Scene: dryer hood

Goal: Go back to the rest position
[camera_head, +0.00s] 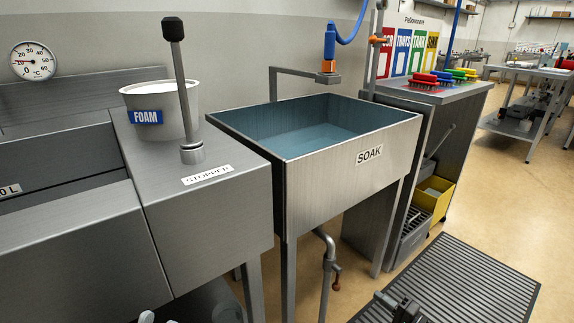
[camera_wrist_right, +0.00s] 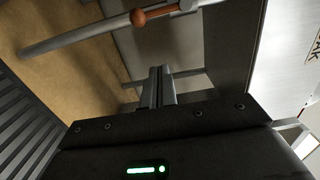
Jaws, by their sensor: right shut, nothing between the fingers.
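My right gripper (camera_head: 385,298) shows at the bottom edge of the head view, low over the floor by the dark ribbed mat. It is in front of and below the SOAK sink (camera_head: 325,180). In the right wrist view its two grey fingers (camera_wrist_right: 157,88) lie together, shut with nothing between them. I cannot make out my left gripper in the head view. Pale and dark parts at the bottom left edge are cut off and too unclear to name.
A drain pipe (camera_head: 328,262) with a brown knob (camera_wrist_right: 138,17) hangs under the sink, near my right gripper. A lever (camera_head: 182,85) and a FOAM tub (camera_head: 160,110) stand on the left counter. A yellow crate (camera_head: 437,200) sits at right. Open floor lies beyond the ribbed mat (camera_head: 465,280).

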